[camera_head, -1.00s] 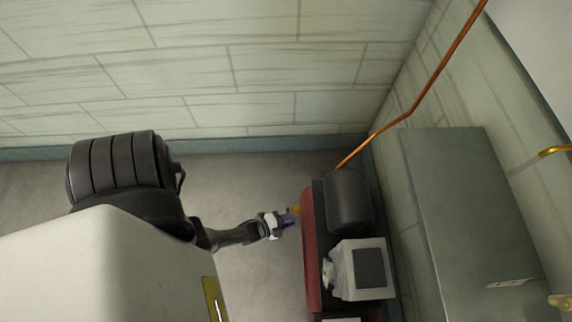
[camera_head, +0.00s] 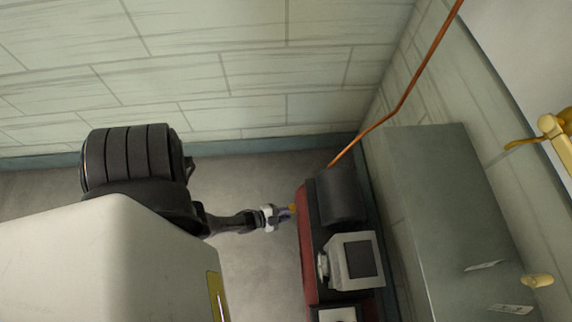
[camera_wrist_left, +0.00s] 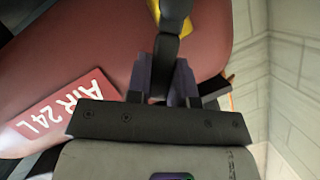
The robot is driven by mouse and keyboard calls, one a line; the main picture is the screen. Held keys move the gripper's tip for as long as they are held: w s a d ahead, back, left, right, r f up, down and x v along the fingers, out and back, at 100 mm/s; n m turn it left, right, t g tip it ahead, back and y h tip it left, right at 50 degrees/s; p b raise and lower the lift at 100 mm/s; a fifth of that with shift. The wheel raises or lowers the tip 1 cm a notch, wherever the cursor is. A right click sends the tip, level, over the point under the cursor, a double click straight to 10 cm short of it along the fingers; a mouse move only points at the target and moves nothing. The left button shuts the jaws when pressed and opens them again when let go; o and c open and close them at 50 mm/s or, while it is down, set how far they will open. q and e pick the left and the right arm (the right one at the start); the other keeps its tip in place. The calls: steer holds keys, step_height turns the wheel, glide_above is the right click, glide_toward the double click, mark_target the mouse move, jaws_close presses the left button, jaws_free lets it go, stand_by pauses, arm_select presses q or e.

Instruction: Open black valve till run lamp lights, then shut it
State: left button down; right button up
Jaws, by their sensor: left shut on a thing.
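Yellow valve parts (camera_wrist_left: 203,22) show beside and behind the handle; the yellow also shows as a small spot (camera_head: 292,207) in the head view. The tank carries a red "AIR 24 L" label (camera_wrist_left: 70,105). I cannot make out a run lamp. My right gripper is not in view.
A dark cylinder (camera_head: 341,195) and a pale box with a dark panel (camera_head: 357,260) sit on the tank. A copper pipe (camera_head: 400,105) runs up the wall behind. A grey cabinet (camera_head: 440,200) and brass fittings (camera_head: 552,126) are at the right. Floor left of the tank is clear.

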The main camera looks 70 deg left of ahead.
arm_select(q)
steer(key=c, duration=1)
jaws_free()
steer(key=p+v, duration=0.4)
steer(key=v, duration=0.9)
steer(key=shift+s, duration=0.4)
steer(key=shift+r, duration=0.1)
